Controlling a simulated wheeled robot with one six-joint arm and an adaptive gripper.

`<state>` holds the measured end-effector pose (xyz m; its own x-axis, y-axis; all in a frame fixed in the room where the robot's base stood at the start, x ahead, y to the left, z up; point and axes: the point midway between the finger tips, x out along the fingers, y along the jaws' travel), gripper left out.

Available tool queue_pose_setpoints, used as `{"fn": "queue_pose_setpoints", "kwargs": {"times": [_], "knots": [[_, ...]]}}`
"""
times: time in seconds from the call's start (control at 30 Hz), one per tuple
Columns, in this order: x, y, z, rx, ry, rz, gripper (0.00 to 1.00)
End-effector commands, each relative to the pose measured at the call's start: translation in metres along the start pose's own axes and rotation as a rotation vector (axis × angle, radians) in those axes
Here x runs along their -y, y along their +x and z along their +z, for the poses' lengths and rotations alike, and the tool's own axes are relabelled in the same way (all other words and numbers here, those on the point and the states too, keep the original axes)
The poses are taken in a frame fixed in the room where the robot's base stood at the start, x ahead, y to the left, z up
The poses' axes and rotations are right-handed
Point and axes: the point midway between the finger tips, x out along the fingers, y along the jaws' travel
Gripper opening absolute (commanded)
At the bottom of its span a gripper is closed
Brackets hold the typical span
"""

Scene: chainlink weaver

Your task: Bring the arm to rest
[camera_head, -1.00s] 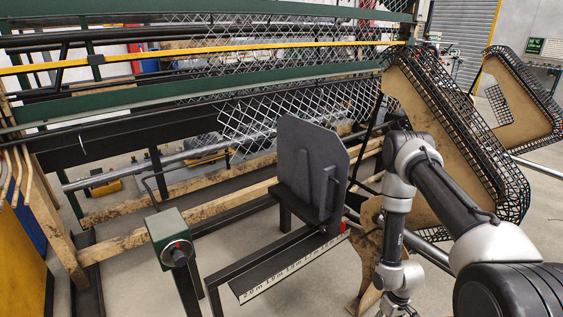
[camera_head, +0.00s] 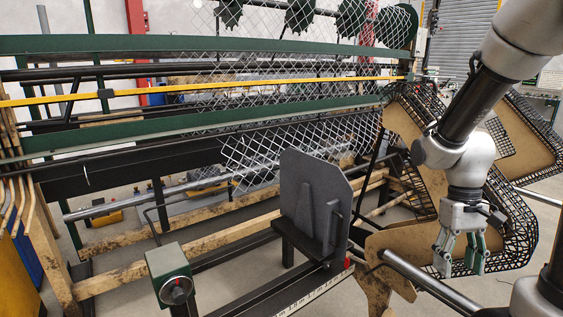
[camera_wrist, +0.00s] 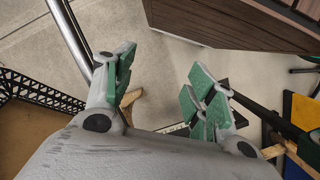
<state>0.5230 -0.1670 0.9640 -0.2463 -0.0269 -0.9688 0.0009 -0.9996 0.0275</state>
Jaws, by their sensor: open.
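My gripper (camera_head: 462,252) hangs at the right in the head view, fingers pointing down, in front of the black mesh guard and its tan panel. In the wrist view my gripper (camera_wrist: 160,95) shows two green-padded fingers spread apart with nothing between them. Bare floor and part of a tan bracket show past the fingers. My arm comes down from the upper right of the head view.
The chainlink machine (camera_head: 200,130) fills the left and middle, with wire mesh (camera_head: 290,150) on it. A dark grey plate (camera_head: 315,205) stands upright left of my gripper. A green box with a dial (camera_head: 175,290) is at the front. A steel tube (camera_head: 430,285) runs below my gripper.

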Motion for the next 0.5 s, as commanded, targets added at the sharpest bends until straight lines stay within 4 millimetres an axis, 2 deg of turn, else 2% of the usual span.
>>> {"fn": "queue_pose_setpoints", "kwargs": {"times": [0.03,0.2,0.5], "knots": [[0.002,-0.018,0.013,-0.045,0.006,-0.005,0.56],[0.009,-0.061,0.053,-0.198,0.017,-0.023,0.56],[0.013,-0.12,0.091,-0.535,0.011,-0.03,0.56]]}}
